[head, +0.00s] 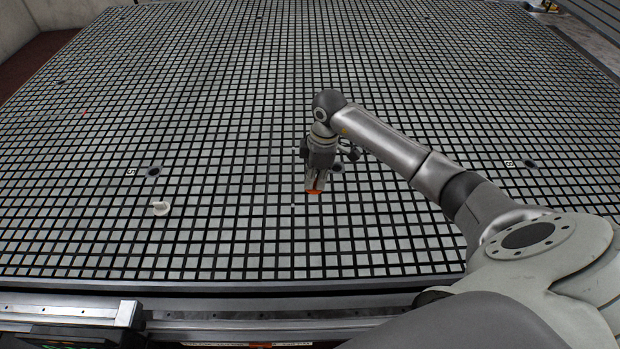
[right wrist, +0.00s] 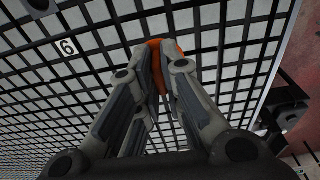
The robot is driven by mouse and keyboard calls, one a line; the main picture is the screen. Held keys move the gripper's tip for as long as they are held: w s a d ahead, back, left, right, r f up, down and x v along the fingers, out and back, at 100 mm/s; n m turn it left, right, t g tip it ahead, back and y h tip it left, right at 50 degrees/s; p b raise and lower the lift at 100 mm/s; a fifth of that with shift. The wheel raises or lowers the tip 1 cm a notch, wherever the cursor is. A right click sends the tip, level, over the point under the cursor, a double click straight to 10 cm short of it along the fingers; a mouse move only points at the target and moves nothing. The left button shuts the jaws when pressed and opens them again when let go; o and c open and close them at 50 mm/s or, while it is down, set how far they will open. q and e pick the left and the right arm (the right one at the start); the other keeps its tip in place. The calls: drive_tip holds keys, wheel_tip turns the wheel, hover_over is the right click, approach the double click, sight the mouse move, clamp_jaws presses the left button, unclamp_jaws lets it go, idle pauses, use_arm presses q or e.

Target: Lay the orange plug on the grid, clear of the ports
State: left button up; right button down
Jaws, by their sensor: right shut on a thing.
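My right gripper (head: 315,185) is shut on the orange plug (head: 315,191), which shows as a small orange patch between the fingertips, over the middle of the grid table (head: 240,240). In the right wrist view the plug (right wrist: 155,44) shows between and behind the two finger pads, mostly hidden. I cannot tell whether it touches the grid. A dark round port (head: 337,167) lies just behind and right of the gripper, partly hidden by it. In the right wrist view a port (right wrist: 38,5) shows at the top left, near a label 6, apart from the plug. My left gripper is not in view.
Another port (head: 528,163) is at the right. The grid in front of my gripper is bare, down to the front rail (head: 200,310).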

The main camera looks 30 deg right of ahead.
drive_tip(key=shift+w+d, duration=0.1)
wheel_tip(320, 180, down, 2)
drive_tip(key=shift+f+b, duration=0.1)
drive_tip(key=shift+b, duration=0.45)
wheel_tip(320, 180, down, 4)
drive_tip(key=shift+r+b, duration=0.1)
drive_tip(key=shift+b, duration=1.15)
drive_tip(key=shift+f+b, duration=0.35)
drive_tip(key=shift+f, duration=0.3)
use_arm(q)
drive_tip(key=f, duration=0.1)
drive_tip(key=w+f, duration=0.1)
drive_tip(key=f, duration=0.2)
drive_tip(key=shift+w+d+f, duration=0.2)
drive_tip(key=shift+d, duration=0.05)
use_arm(e)
drive_tip(key=shift+f, duration=0.15)
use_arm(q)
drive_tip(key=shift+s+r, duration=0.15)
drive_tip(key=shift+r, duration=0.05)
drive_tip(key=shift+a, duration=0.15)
